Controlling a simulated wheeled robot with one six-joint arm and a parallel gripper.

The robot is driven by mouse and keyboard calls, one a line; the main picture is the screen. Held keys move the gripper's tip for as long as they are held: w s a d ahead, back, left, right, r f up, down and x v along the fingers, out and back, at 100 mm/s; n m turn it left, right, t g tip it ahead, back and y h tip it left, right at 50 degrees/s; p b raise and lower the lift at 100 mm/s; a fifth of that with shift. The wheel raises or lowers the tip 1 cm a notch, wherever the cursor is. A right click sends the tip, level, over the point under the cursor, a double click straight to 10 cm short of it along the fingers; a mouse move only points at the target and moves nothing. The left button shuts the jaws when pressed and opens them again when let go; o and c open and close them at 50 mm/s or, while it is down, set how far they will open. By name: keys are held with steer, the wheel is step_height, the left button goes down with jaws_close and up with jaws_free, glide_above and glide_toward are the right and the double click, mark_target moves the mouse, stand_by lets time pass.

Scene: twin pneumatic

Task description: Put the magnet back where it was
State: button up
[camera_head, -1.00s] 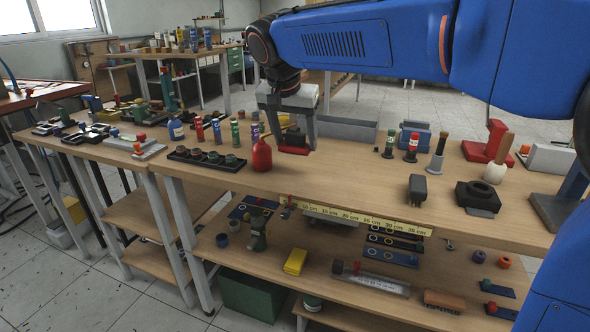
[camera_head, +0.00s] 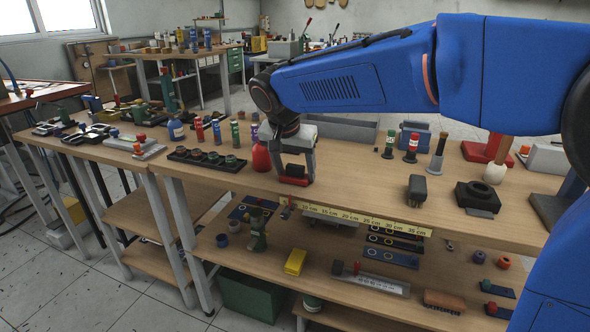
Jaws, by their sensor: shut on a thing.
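My gripper (camera_head: 294,177) is at the near edge of the wooden workbench, pointing down. It is shut on a small red and dark block (camera_head: 293,181), which I take to be the magnet; its fingers hide part of it. The block is low over or on the bench top (camera_head: 345,190); I cannot tell whether it touches. A red bottle (camera_head: 261,158) stands just left of my gripper, partly hidden behind it.
A black tray (camera_head: 205,159) with round pieces lies to the left. A dark block (camera_head: 417,190) and a black part (camera_head: 477,196) lie to the right. A yellow ruler strip (camera_head: 355,215) runs along the front edge.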

steer(key=o, duration=1)
steer(key=shift+f, duration=0.15)
steer(key=shift+o, duration=0.2)
steer(key=v, duration=1.2)
steer(key=s+d+f, duration=0.2)
steer(key=s+d, duration=0.1)
steer(key=d, duration=0.4)
steer(key=s+d+f+n, duration=0.1)
steer(key=s+d+f, duration=0.1)
steer(key=d, duration=0.5)
steer(key=s+d+f+n+y, duration=0.1)
steer(key=s+d+f, duration=0.1)
steer(key=s+d, duration=0.3)
steer(key=shift+s+d+f, duration=0.1)
steer(key=shift+d+f, duration=0.1)
steer(key=shift+d, duration=0.95)
steer(key=s+d+f+n, duration=0.2)
steer(key=s+d+f, duration=0.8)
steer(key=s+f, duration=0.4)
steer(key=shift+s+y, duration=0.3)
steer(key=shift+s, duration=0.45)
